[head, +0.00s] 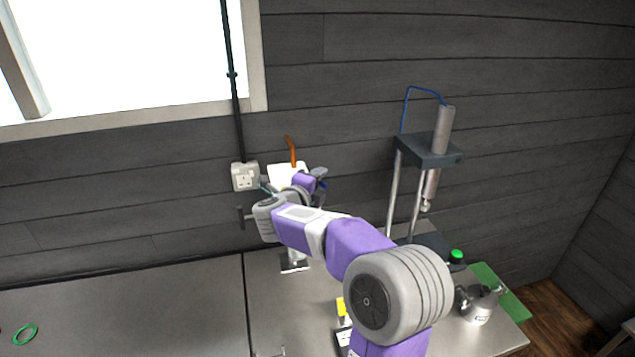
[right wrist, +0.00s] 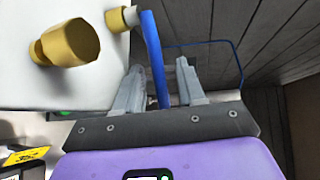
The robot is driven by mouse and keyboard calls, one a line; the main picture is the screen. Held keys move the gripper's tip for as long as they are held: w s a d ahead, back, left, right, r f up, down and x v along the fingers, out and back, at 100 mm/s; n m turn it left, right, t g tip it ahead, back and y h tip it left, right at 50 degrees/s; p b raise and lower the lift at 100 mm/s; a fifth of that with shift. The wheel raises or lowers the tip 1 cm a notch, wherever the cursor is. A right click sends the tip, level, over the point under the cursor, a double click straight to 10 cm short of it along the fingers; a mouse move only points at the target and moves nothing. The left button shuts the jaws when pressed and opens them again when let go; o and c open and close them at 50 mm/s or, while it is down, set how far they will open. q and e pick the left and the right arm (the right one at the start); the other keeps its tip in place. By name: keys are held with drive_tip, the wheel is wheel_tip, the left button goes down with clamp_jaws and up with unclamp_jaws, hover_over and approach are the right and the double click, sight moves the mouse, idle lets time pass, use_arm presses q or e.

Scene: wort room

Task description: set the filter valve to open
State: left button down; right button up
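The filter valve shows in the right wrist view as a blue lever (right wrist: 152,55) running down from a brass fitting (right wrist: 118,19) on the side of a white housing (right wrist: 90,85). My right gripper (right wrist: 160,78) is open, with the lever between its fingers. The lever lies close to the left finger, with a visible gap to the right finger; I cannot tell whether it touches. In the head view my right gripper (head: 319,176) is at the white housing (head: 285,172) by the wall, and my arm hides much of it. My left gripper is not in view.
A socket box (head: 245,177) is on the wall left of the housing. A stand with a dark shelf (head: 428,150) and a metal cylinder is to the right. A metal pot (head: 480,304) stands near the counter's right end. The left counter (head: 130,308) is mostly clear.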

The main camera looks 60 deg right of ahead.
drive_tip(key=v, duration=0.7)
drive_tip(key=shift+a+b, duration=0.25)
drive_tip(key=shift+b, duration=0.05)
drive_tip(key=shift+r, duration=0.1)
drive_tip(key=shift+c, duration=0.3)
